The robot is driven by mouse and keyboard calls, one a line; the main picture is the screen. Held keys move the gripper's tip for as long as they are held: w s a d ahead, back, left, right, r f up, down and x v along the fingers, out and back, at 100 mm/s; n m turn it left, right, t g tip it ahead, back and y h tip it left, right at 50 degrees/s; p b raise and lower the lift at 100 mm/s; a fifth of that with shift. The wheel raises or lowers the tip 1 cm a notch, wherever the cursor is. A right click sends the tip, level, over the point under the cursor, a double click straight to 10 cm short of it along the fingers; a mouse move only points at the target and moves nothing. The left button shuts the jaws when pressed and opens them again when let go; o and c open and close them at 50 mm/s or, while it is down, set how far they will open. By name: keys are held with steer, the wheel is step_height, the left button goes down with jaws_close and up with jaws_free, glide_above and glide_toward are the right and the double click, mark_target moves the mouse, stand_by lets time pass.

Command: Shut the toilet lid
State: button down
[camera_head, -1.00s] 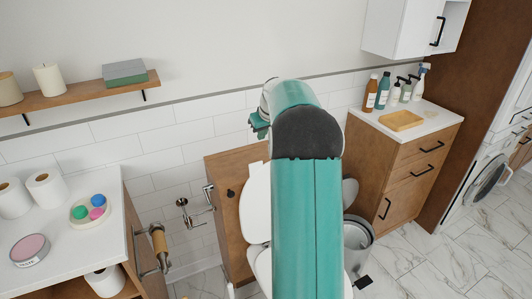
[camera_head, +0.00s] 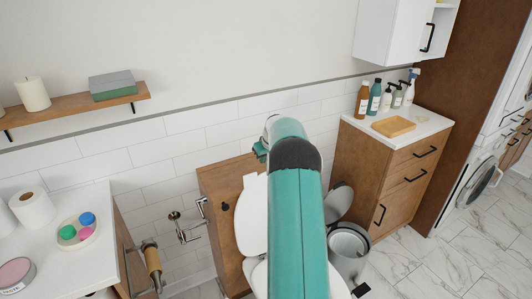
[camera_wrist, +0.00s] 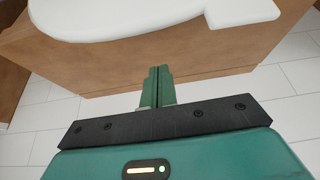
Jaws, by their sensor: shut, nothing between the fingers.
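The white toilet lid (camera_head: 253,215) stands raised against the wooden cistern box (camera_head: 222,215) in the head view. My teal arm hides its right side and much of the toilet bowl (camera_head: 255,278). My gripper (camera_head: 261,150) is at the far end of the arm, near the top of the box, partly hidden by the arm. In the wrist view my gripper (camera_wrist: 157,72) has its green fingers together and empty. They point at the wooden box (camera_wrist: 190,68). The white lid (camera_wrist: 120,18) crosses the top of that view, apart from the fingertips.
An open metal bin (camera_head: 350,245) stands right of the toilet, beside a wooden cabinet (camera_head: 385,185) with bottles on top. A paper holder (camera_head: 187,228) and a white counter (camera_head: 60,225) are on the left. Marble floor (camera_head: 440,265) is free at the lower right.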

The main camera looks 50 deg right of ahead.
steer(key=shift+x, duration=0.8)
steer(key=s, duration=0.2)
steer(key=shift+s+a, duration=0.35)
steer(key=shift+s, duration=0.05)
steer(key=shift+s+f, duration=0.1)
steer(key=shift+s, duration=0.05)
steer(key=shift+s+a, duration=0.2)
steer(key=shift+s, duration=0.25)
steer(key=shift+w, duration=0.1)
